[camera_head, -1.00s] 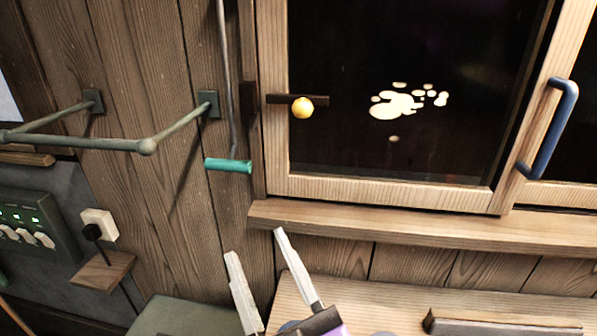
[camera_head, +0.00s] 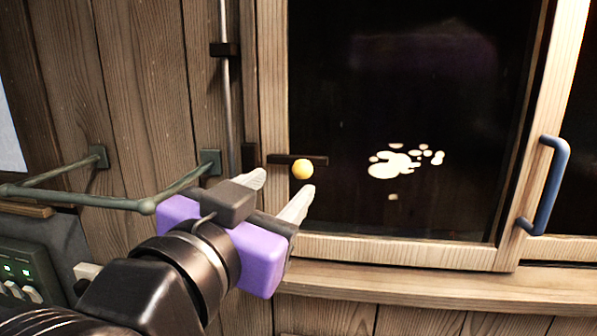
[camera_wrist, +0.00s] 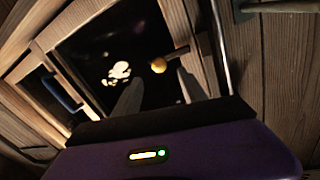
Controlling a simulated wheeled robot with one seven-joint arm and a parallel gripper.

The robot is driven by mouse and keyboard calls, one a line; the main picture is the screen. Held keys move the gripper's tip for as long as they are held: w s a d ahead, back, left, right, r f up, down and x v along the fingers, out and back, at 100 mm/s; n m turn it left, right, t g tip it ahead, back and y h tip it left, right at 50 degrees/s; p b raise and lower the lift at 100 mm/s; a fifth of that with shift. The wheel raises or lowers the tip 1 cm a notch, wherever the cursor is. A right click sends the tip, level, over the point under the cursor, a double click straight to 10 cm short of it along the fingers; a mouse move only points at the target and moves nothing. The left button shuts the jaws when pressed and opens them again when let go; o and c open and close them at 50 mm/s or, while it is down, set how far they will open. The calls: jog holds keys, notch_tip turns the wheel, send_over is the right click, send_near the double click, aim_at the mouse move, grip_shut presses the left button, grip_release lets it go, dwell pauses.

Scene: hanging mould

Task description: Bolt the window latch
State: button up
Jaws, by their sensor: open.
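The window latch is a dark horizontal bar (camera_head: 318,161) with a round yellow knob (camera_head: 302,170), on the left side of the wooden window frame (camera_head: 392,254). The bar reaches right from the left frame post, over the dark pane. My gripper (camera_head: 282,192) is open, its two pale fingers pointing up and right, just below and left of the knob. Nothing shows between the fingers. In the wrist view the yellow knob (camera_wrist: 158,66) sits beyond the fingertips, with the latch bar beside it. I cannot tell whether a finger touches the knob.
A blue handle (camera_head: 552,185) is on the window's right post. A thin metal rod (camera_head: 226,100) runs down the wall left of the window. A green rail (camera_head: 80,199) juts from the wall at left. A wooden sill (camera_head: 420,288) lies below. A pale mould patch (camera_head: 392,164) marks the pane.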

aim_at(299, 173)
jog(key=p+x, duration=0.2)
jog(key=x, duration=0.5)
jog(key=shift+w+d, duration=0.1)
jog(key=shift+w, duration=0.15)
jog(key=shift+c, duration=0.2)
grip_shut()
